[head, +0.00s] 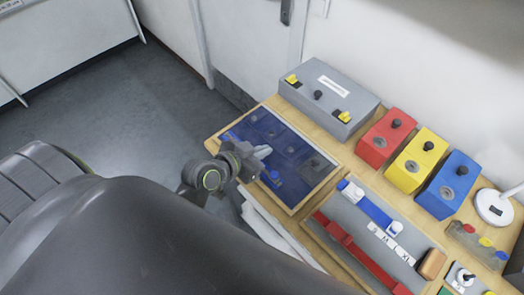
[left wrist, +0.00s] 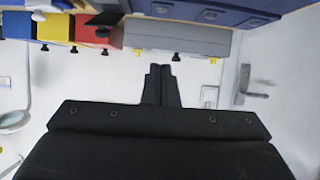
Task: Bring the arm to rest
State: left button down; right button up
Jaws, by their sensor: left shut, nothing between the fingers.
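My left gripper (head: 264,152) is in the head view, over the near left part of the dark blue panel (head: 285,140). Its fingers are together and hold nothing. In the left wrist view the shut fingers (left wrist: 158,70) point up the picture, with the wall behind them. Whether the gripper touches the panel cannot be told. My dark arm fills the lower left of the head view. My right gripper is not in view.
A grey box (head: 328,84) with yellow parts stands behind the panel. Red (head: 383,137), yellow (head: 414,159) and blue (head: 447,182) boxes stand at right. A grey tray (head: 400,262) holds a red strap and a blue strap. Open floor (head: 110,105) lies left.

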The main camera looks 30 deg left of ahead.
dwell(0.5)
pick_arm(q)
jog(key=s+a+f+n+g+y, duration=0.25)
jog(key=s+a+g, duration=0.2)
jog(key=s, duration=0.45)
jog(key=s+a+f+n+g+y, duration=0.15)
jog(key=s+a+g+y, duration=0.35)
jog(key=s, duration=0.5)
notch_tip(320, 180, down, 27)
jog(key=a+h+b, duration=0.2)
jog(key=a+b, duration=0.1)
jog(key=b, duration=0.1)
jog(key=s+d+f+b, duration=0.1)
jog(key=s+f, duration=0.6)
jog(key=f, duration=0.3)
jog(key=s+d+f+g+b, duration=0.1)
jog(key=s+f+b, duration=0.1)
jog(key=s+f, duration=0.6)
jog(key=shift+s+f, duration=0.2)
jog(key=shift+f, duration=0.65)
jog(key=shift+w+a, duration=0.1)
